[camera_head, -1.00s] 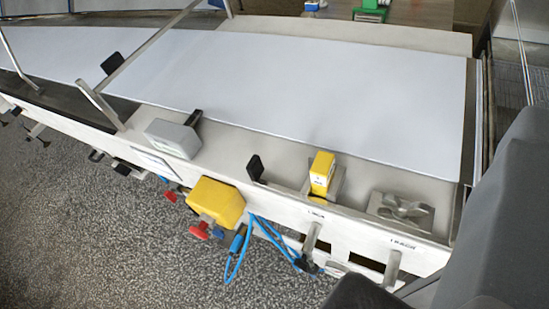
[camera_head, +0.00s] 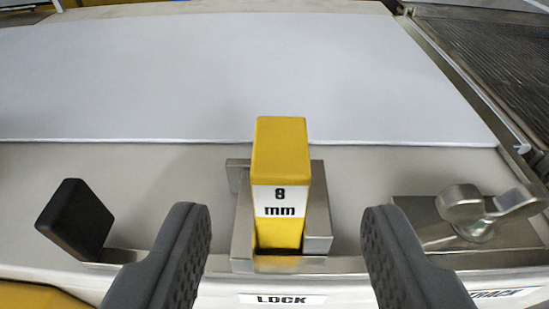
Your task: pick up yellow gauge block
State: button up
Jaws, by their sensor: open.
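The yellow gauge block (camera_head: 281,150) stands upright in a metal holder (camera_head: 318,205) on the machine's front ledge. A white label on its front reads "8 mm". My gripper (camera_head: 285,235) is open, with one dark grey finger to the left of the block and the other to the right. Both fingers are apart from the block, nearer the camera, with nothing between them touching it. The block's lower end sits down in the holder.
A black-tipped lever (camera_head: 75,220) stands left of the holder. A metal wing knob (camera_head: 480,210) on a plate is at the right. A white belt (camera_head: 240,75) lies flat behind the ledge. A "LOCK" label (camera_head: 282,299) is on the front edge.

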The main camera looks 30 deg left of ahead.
aim_at(278, 200)
jog(key=x, duration=0.3)
jog(key=shift+w, duration=0.1)
jog(key=b+x, duration=0.1)
jog(key=x, duration=0.3)
jog(key=shift+a+f+b, duration=0.1)
jog(key=shift+f+b, duration=0.25)
jog(key=shift+w+a, duration=0.3)
jog(key=shift+w, duration=0.05)
grip_shut()
